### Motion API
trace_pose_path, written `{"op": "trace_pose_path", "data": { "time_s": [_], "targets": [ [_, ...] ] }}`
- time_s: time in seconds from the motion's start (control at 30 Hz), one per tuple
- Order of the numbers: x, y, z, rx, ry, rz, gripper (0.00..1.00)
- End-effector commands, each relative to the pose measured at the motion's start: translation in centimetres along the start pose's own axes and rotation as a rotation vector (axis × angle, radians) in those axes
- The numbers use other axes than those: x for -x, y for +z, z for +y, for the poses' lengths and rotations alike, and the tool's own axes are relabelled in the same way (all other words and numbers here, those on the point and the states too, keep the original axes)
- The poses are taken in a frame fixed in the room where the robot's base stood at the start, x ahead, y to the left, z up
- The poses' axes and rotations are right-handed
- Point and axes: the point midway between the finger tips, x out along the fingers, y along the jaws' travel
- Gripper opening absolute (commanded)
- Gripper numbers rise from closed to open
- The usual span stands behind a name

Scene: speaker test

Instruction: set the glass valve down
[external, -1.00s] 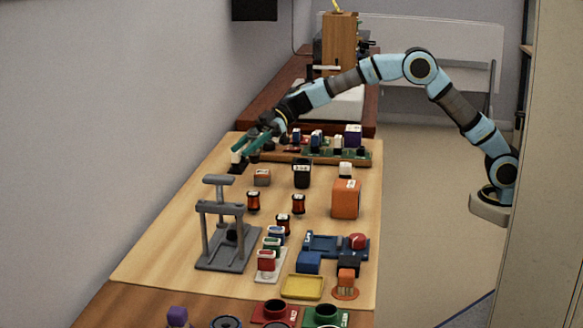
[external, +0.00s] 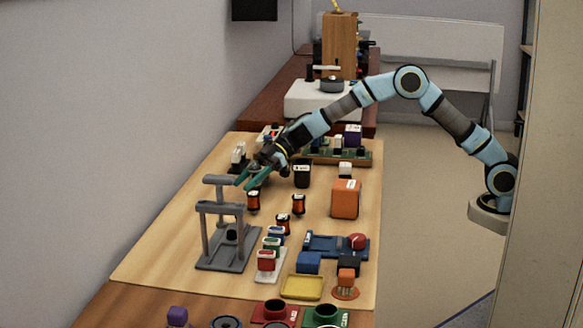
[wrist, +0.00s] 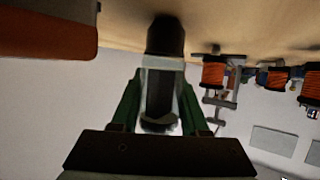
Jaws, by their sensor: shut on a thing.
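My gripper (external: 244,184) has green fingers and is over the light wooden table, just behind the grey press frame in the external view. In the wrist view my gripper (wrist: 162,82) is shut on the glass valve (wrist: 161,95), a dark, see-through-looking cylinder with a pale grey band. The valve lies between the two fingers, and its dark end points away from my palm toward the table surface. Whether that end touches the table cannot be told. In the external view I cannot make out the valve.
The grey press frame (external: 205,232) stands close in front of my gripper. Orange-wound spools (external: 253,201), a black container (external: 302,174) and an orange block (external: 346,199) stand to the right. A small black-and-white object (external: 238,155) is behind. Bare table shows left of the frame.

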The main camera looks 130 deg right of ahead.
Motion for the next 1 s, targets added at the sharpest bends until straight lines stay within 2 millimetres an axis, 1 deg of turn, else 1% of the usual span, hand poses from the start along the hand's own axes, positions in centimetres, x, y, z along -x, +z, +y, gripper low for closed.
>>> {"op": "trace_pose_path", "data": {
  "time_s": [0.1,0.13,0.37,0.4,0.7,0.77,0.87,1.0],
  "targets": [
    [-0.1,0.2,0.0,0.000,0.000,-0.001,0.00],
    [-0.1,0.2,0.0,0.001,0.000,-0.001,0.47],
    [-0.1,0.2,0.0,0.001,0.000,0.000,0.73],
    [-0.1,0.2,0.0,0.001,0.000,0.000,0.74],
    [0.1,-0.1,0.0,0.000,0.001,0.000,0.74],
    [0.8,-0.1,0.1,0.000,0.002,-0.001,0.74],
    [2.4,-0.1,0.1,0.001,0.003,-0.001,0.74],
    [5.5,-0.2,0.1,0.000,0.004,-0.001,0.74]
  ]
}}
